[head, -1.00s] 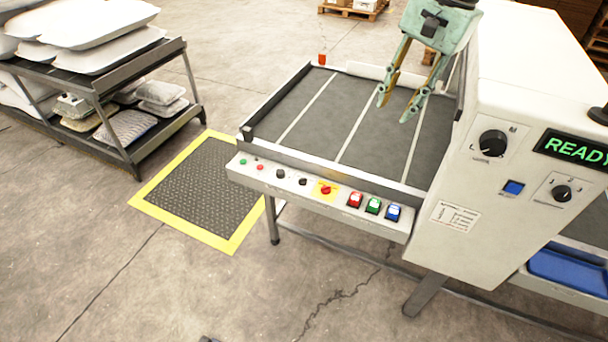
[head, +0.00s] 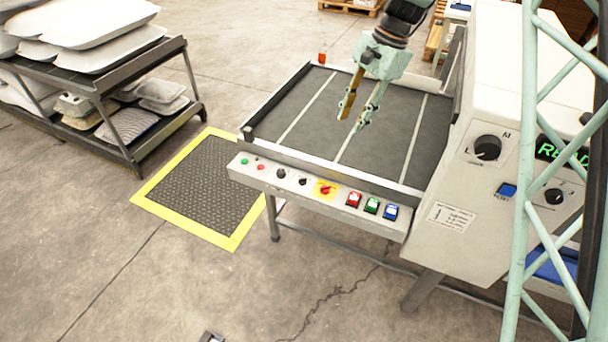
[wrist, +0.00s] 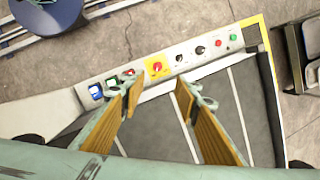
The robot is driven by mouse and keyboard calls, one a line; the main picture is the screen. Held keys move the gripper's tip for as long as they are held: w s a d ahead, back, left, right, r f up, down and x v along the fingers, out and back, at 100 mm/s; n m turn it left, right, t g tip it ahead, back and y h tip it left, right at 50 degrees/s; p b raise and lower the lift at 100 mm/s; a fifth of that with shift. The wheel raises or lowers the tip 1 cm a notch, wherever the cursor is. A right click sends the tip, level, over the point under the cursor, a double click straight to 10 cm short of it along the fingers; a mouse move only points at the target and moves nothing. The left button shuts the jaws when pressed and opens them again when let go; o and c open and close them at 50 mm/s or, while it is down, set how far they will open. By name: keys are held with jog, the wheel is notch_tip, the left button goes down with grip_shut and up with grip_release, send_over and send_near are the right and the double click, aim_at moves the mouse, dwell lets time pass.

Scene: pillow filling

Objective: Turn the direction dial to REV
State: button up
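The front control strip (head: 300,195) of the machine carries two small black knobs (head: 281,173) (head: 303,181) and a red knob on a yellow plate (head: 325,189). A large black dial (head: 487,148) and a smaller one (head: 554,196) sit on the white housing. Their labels are too small to read, so I cannot tell which is the direction dial. My gripper (head: 352,115) is open and empty above the grey bed, behind the strip. In the wrist view, the strip's black knobs (wrist: 200,49) (wrist: 218,42) lie beyond the parted fingers (wrist: 160,92).
Red, green and blue buttons (head: 372,205) line the strip's right part. The white housing (head: 440,230) stands at right, its green-lit display (head: 552,150) partly covered. A yellow-edged mat (head: 200,185) and a rack of pillows (head: 110,80) are at left. Space above the bed is clear.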

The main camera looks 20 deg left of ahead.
jog(key=m+g+p, duration=0.2)
jog(key=p, duration=0.1)
send_over(304, 178)
jog(key=w+d, duration=0.4)
notch_tip(304, 178, down, 17)
jog(key=shift+s+a+f+y, duration=0.1)
jog(key=shift+s+f+y, duration=0.15)
jog(key=shift+f, duration=0.3)
jog(key=shift+f, duration=0.1)
jog(key=shift+w+b+x, duration=0.2)
jog(key=shift+b+x, duration=0.2)
jog(key=shift+x, duration=6.35)
jog(key=shift+c, duration=0.5)
jog(key=c, duration=0.7)
